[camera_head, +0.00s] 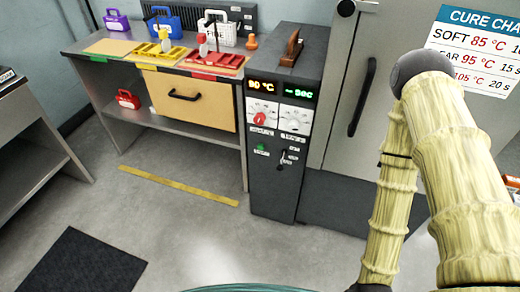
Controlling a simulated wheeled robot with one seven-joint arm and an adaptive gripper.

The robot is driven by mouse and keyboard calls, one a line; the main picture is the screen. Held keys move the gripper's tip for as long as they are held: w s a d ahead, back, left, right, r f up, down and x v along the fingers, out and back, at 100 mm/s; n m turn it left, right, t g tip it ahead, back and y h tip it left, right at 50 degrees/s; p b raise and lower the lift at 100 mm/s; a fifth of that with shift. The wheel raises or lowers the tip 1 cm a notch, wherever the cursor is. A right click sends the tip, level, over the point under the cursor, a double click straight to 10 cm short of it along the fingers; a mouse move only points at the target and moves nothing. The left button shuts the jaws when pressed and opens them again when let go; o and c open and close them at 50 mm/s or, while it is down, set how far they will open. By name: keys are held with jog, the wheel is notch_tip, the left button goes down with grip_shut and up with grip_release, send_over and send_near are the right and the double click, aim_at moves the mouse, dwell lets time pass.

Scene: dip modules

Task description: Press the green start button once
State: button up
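The green button (261,149) is small and sits low on the left of the front panel of a dark control cabinet (275,195), below a red knob (260,119). Nothing touches the button. My arm, in a pale yellow ribbed sleeve, fills the right side of the view. Its lower end runs out of the bottom of the picture, and my gripper is not visible. The cabinet's displays read about 90 °C in orange and a green figure ending in "sec", too small to read surely.
A grey bench (80,47) at the left carries coloured caddies and yellow and red trays. A tall grey door (345,60) stands right of the cabinet. A yellow floor strip (180,186) and a dark mat (82,265) lie on the otherwise clear floor before the bench.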

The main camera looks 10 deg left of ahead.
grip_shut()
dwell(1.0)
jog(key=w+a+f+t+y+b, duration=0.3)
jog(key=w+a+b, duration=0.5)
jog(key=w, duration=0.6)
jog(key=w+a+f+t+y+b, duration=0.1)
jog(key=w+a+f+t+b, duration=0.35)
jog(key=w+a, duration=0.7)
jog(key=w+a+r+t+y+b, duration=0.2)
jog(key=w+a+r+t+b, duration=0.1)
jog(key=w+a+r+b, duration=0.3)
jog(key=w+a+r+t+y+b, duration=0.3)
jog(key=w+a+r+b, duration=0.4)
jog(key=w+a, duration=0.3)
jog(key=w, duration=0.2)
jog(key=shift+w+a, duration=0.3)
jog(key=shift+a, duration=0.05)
